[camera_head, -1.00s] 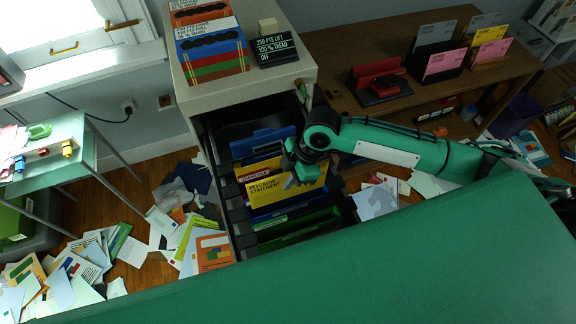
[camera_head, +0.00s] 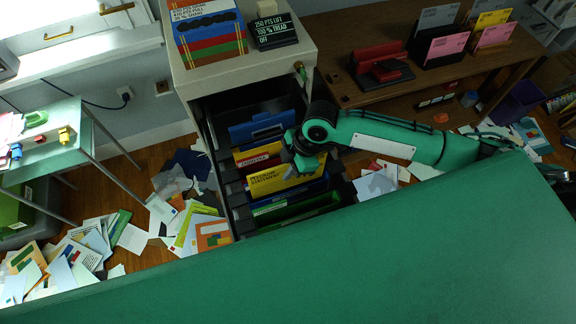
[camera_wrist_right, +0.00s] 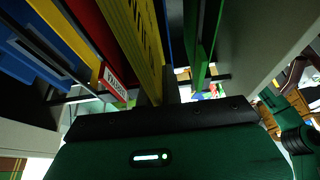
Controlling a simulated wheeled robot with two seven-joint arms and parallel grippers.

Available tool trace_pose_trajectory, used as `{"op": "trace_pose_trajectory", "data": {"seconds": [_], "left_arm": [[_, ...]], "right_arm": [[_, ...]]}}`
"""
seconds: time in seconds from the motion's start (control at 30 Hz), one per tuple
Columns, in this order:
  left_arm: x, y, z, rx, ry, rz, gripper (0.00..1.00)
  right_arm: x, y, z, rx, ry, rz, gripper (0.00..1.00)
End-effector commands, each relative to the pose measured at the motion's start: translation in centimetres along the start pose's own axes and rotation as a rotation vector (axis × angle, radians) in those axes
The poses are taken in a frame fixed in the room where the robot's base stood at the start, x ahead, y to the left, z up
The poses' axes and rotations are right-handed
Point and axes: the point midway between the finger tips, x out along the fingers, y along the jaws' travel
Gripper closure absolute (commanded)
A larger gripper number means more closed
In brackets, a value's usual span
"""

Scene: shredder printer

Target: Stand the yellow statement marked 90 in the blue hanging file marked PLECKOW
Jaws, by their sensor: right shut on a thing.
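The yellow statement (camera_head: 274,179) is in the open file drawer, upright, its printed face partly behind my right gripper (camera_head: 297,166). My right gripper is shut on the statement near its upper edge. In the right wrist view the statement (camera_wrist_right: 140,38) runs down into the gripper. A blue hanging file (camera_head: 262,128) stands at the back of the drawer; other blue file edges (camera_head: 300,192) show just in front of the statement. I cannot read PLECKOW on any file, nor tell which file the statement's lower edge is in. My left gripper is not in view.
The drawer (camera_head: 212,150) also holds red and green files (camera_head: 295,215) close to the statement. A grey cabinet top (camera_head: 285,55) rises behind. Loose papers (camera_head: 130,236) lie on the floor at left; a wooden bench (camera_head: 340,62) stands at right.

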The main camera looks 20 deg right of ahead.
Motion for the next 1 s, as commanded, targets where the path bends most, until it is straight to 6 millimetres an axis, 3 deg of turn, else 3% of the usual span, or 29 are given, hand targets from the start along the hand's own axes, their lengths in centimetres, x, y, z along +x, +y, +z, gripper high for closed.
{"op": "trace_pose_trajectory", "data": {"seconds": [0.5, 0.93, 1.0], "left_arm": [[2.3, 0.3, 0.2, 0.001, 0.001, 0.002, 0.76], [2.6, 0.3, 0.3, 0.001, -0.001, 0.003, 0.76], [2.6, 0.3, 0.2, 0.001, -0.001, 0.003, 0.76]], "right_arm": [[4.4, 0.0, 1.9, 0.0, -0.001, 0.0, 1.0], [5.3, -0.1, 2.2, 0.001, -0.003, -0.004, 1.0], [5.2, -0.1, 2.2, 0.001, -0.002, -0.003, 0.83]]}}
